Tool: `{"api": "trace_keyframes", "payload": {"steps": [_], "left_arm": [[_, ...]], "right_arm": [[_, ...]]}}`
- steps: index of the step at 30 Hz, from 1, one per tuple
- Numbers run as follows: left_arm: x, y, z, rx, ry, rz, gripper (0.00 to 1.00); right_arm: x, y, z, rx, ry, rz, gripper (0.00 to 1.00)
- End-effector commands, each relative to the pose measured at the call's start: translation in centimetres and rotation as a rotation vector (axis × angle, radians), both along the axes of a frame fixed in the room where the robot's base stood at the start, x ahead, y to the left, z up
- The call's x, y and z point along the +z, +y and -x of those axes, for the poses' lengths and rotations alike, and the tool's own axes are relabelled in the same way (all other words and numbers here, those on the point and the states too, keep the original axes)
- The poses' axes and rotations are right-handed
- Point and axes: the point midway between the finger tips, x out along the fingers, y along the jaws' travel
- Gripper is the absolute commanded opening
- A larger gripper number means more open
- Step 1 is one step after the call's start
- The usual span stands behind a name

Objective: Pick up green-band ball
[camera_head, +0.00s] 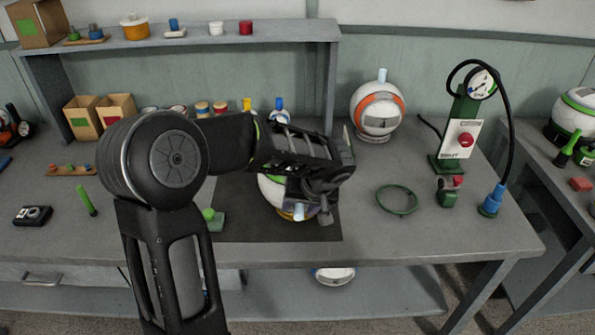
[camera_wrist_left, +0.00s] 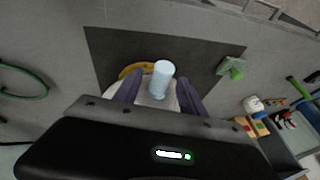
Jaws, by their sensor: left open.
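A white ball with a green band (camera_head: 270,191) sits on the dark mat, partly hidden behind my left arm and gripper. A light blue plug (camera_head: 299,212) sticks out of it, and an orange-yellow ring shows at its base. My left gripper (camera_head: 310,203) is over the ball. In the left wrist view the open fingers (camera_wrist_left: 160,92) stand either side of the light blue plug (camera_wrist_left: 162,77), with the white ball (camera_wrist_left: 150,98) below. Contact with the fingers cannot be told. My right gripper is not in view.
The dark mat (camera_head: 240,232) lies on the grey bench. A green block (camera_head: 213,220) is left of the ball. A shelf (camera_head: 190,40) spans the back.

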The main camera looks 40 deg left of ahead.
Motion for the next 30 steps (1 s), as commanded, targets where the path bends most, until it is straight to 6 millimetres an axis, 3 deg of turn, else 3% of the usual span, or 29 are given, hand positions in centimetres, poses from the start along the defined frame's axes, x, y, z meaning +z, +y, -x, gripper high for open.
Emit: {"api": "trace_keyframes", "payload": {"steps": [4, 21, 30], "left_arm": [[-0.84, 0.36, -0.15, 0.000, 0.000, 0.001, 0.48], [-0.83, 0.33, -0.15, 0.000, 0.000, 0.001, 0.48], [-0.82, 0.33, -0.16, 0.000, 0.000, 0.001, 0.23]], "right_arm": [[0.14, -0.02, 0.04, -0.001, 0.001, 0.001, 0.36], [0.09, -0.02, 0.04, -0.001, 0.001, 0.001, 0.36], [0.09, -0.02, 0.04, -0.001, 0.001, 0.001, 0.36]]}}
